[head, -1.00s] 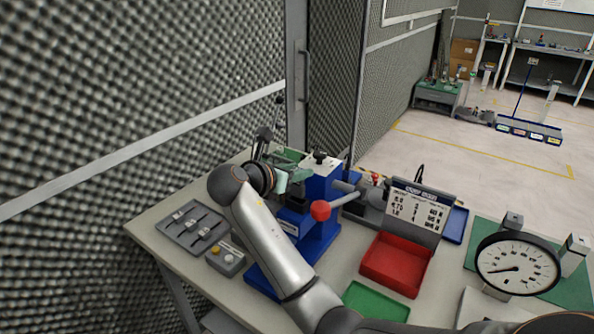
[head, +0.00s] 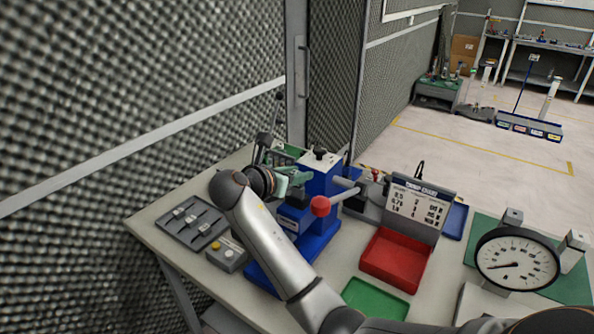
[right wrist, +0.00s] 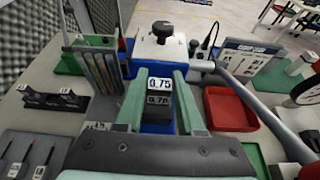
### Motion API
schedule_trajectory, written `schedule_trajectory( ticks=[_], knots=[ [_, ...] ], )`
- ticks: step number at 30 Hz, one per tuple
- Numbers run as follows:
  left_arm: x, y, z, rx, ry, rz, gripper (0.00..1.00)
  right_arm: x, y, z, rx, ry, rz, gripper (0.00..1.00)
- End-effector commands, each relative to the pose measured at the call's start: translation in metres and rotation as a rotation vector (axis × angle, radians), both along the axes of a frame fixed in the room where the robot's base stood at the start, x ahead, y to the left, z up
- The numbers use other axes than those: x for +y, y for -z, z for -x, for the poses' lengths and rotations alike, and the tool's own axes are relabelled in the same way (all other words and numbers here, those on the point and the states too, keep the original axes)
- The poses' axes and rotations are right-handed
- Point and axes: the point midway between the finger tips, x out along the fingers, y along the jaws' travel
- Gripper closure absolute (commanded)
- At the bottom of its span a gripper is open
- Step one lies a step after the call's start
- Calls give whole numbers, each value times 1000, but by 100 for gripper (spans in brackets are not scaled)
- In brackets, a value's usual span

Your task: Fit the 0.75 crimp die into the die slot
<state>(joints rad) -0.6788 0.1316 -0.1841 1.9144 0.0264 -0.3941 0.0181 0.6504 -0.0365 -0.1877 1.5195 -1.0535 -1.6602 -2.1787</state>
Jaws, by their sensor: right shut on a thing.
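The 0.75 crimp die (right wrist: 159,86) is a small block with a white and blue 0.75 label, in the right wrist view between my right gripper's green fingers. My right gripper (right wrist: 160,108) is shut on it, in front of the blue press (right wrist: 150,62). In the head view my right gripper (head: 297,183) is at the left side of the blue press (head: 322,178); the die is hidden there. A dark lower face with a second, similar label shows just under the die. The die slot is not clearly visible, so I cannot tell whether the die touches it. My left gripper is not in view.
The press lever has a red knob (head: 320,206) close to my right arm. A grey tray (head: 181,232) and a button box (head: 227,254) stand at left. A red bin (head: 395,262), a green tray (head: 375,299), a chart stand (head: 418,207) and a dial gauge (head: 517,266) stand at right.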

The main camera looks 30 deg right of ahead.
Motion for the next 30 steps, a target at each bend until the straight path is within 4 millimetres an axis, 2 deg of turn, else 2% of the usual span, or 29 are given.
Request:
schedule_trajectory(
  ticks=[24, 25, 30],
  knots=[
    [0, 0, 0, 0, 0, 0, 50, 0, 20, 0, -1, 0, 1, 100],
    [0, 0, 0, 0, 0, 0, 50, 0, 20, 0, -1, 0, 1, 61],
    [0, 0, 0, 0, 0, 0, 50, 0, 19, 0, -1, 0, 1, 42]
  ],
)
